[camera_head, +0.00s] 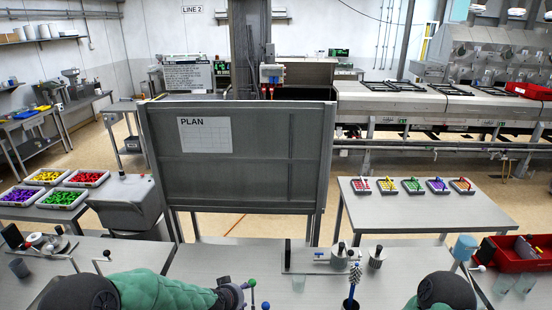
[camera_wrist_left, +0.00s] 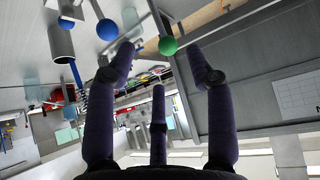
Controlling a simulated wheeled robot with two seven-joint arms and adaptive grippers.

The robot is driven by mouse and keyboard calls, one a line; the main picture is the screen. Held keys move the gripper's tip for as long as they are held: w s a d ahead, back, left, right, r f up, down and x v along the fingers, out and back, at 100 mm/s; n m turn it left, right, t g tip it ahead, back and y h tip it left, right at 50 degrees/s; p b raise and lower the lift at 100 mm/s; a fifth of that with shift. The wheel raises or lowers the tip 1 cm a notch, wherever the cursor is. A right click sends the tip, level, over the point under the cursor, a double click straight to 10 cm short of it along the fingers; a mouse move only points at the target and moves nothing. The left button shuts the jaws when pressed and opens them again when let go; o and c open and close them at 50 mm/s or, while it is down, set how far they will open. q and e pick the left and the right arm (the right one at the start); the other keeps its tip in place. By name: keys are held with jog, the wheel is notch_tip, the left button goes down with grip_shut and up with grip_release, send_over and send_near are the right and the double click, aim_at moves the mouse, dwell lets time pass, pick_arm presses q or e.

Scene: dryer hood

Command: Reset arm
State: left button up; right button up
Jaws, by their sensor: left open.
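My left arm (camera_head: 150,290), in green covering, reaches in from the lower left in the head view. Its gripper (camera_head: 236,295) is at the bottom middle, above the near table. In the left wrist view the dark fingers of this gripper (camera_wrist_left: 163,62) are spread apart with nothing held between them. A green ball (camera_wrist_left: 168,46) shows between the fingertips, and a blue ball (camera_wrist_left: 107,30) is by the left finger. I cannot tell whether either touches a finger. Part of my right arm (camera_head: 445,290) shows at the lower right; its gripper is out of view.
The near table (camera_head: 210,262) holds a metal fixture (camera_head: 320,258) and a blue-handled brush (camera_head: 352,285). A red bin (camera_head: 518,258) is at the right. A grey board (camera_head: 275,155) stands behind the table. Trays of coloured pieces (camera_head: 85,178) are at the left.

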pick_arm(q)
jog(key=s+f+n+g, duration=0.3)
jog(key=s+f+g, duration=0.1)
jog(key=s+f, duration=0.95)
jog(key=s+d+f+n+g+h, duration=0.15)
jog(key=s+f, duration=0.25)
jog(key=s, duration=0.5)
jog(key=s+d+f+n+g, duration=0.1)
jog(key=s+f+n+g, duration=0.2)
jog(key=s, duration=0.7)
notch_tip(320, 180, down, 28)
jog(key=w+d+m+b, duration=0.1)
jog(key=w+m+b, duration=0.1)
jog(key=b, duration=2.6)
jog(key=shift+w+d+t+b, duration=0.2)
jog(key=shift+w+t+b, duration=0.15)
jog(key=shift+t, duration=0.1)
